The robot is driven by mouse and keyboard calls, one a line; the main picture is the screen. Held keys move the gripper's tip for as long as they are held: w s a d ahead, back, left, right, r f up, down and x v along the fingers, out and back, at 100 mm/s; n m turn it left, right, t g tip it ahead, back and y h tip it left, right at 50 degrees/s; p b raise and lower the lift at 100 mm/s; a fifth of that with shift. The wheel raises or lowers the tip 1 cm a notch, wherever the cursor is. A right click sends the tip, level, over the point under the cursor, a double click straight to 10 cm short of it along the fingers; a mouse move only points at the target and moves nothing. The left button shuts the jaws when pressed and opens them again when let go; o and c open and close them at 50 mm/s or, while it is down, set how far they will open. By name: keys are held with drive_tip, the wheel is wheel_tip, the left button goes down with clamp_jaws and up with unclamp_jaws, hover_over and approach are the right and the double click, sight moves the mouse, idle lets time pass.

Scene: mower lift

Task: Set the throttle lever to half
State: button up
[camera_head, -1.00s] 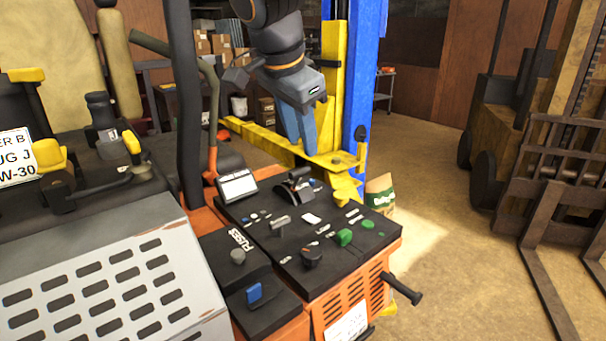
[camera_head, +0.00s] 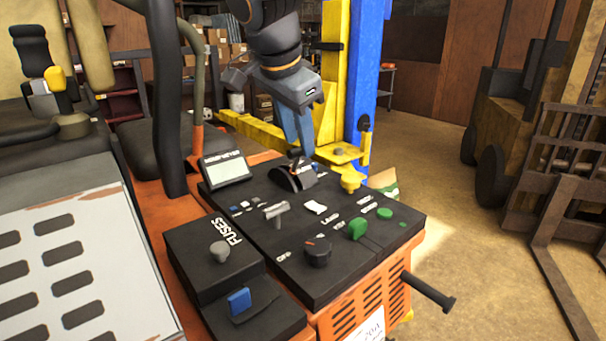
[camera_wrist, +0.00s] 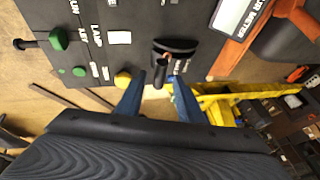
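The throttle lever (camera_head: 295,164) is a short dark lever on a curved black housing (camera_head: 292,180) at the back of the black control panel (camera_head: 340,237). In the wrist view the lever (camera_wrist: 159,78) sticks out of its housing (camera_wrist: 174,47) towards the gap between my fingers. My gripper (camera_head: 298,150) is above and behind the lever in the head view, its blue fingers pointing down. In the wrist view my gripper (camera_wrist: 157,82) has its two blue fingers apart, one on each side of the lever tip. I cannot tell whether either finger touches it.
The panel also carries an hour meter (camera_head: 226,168), a dark knob (camera_head: 318,252), a green knob (camera_head: 358,229), a yellow knob (camera_head: 351,180) and a grey key-like switch (camera_head: 276,211). A black fuse box (camera_head: 215,258) is at front left. A blue and yellow lift post (camera_head: 365,70) stands behind.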

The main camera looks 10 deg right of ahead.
sight(293, 171)
drive_tip(key=p+x, duration=0.1)
drive_tip(key=x, duration=0.7)
drive_tip(key=shift+p, duration=0.3)
